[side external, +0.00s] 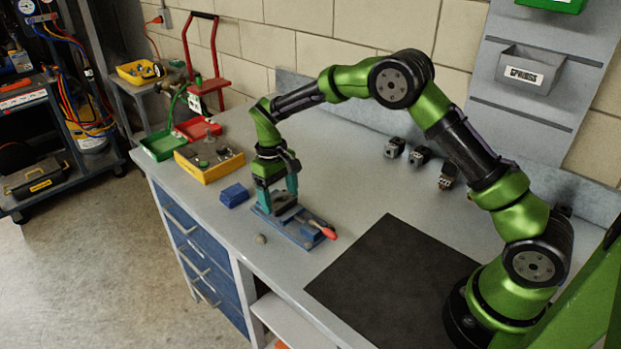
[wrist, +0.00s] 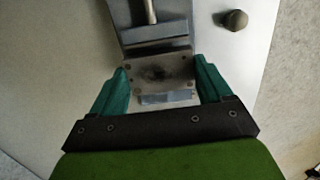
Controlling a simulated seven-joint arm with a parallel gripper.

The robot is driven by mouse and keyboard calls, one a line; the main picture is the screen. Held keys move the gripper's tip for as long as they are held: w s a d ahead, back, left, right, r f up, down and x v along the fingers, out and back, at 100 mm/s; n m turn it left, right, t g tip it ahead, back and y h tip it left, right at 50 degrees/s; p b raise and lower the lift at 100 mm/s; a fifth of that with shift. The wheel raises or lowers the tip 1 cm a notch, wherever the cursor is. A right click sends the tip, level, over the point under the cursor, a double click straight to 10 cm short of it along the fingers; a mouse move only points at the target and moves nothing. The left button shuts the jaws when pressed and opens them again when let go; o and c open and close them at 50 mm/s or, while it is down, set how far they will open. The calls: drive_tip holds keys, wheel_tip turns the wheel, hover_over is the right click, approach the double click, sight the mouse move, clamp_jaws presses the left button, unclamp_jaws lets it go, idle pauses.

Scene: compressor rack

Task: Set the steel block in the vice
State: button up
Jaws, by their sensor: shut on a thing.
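The steel block (wrist: 160,74) is a grey plate-like piece with dark marks and small holes, seen in the wrist view between my teal fingertips. My gripper (wrist: 161,82) is shut on it from both sides. In the side view my gripper (side external: 277,190) points down over the far end of the vice (side external: 306,232), a blue-grey tool with a red handle lying on the bench. The vice's screw and jaw (wrist: 152,38) show just above the block in the wrist view. Whether the block rests on the vice bed or hangs slightly above it cannot be told.
A blue block (side external: 235,195) lies left of the vice, and a small round knob (side external: 260,239) lies in front of it. A yellow bin (side external: 209,164) and a green tray (side external: 162,146) stand farther back. A dark mat (side external: 395,285) lies right; small fittings (side external: 419,155) stand near the wall.

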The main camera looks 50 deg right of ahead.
drive_tip(key=shift+f, duration=0.2)
drive_tip(key=shift+f, duration=0.3)
drive_tip(key=o, duration=1.4)
drive_tip(key=shift+f, duration=0.1)
drive_tip(key=shift+r, duration=3.55)
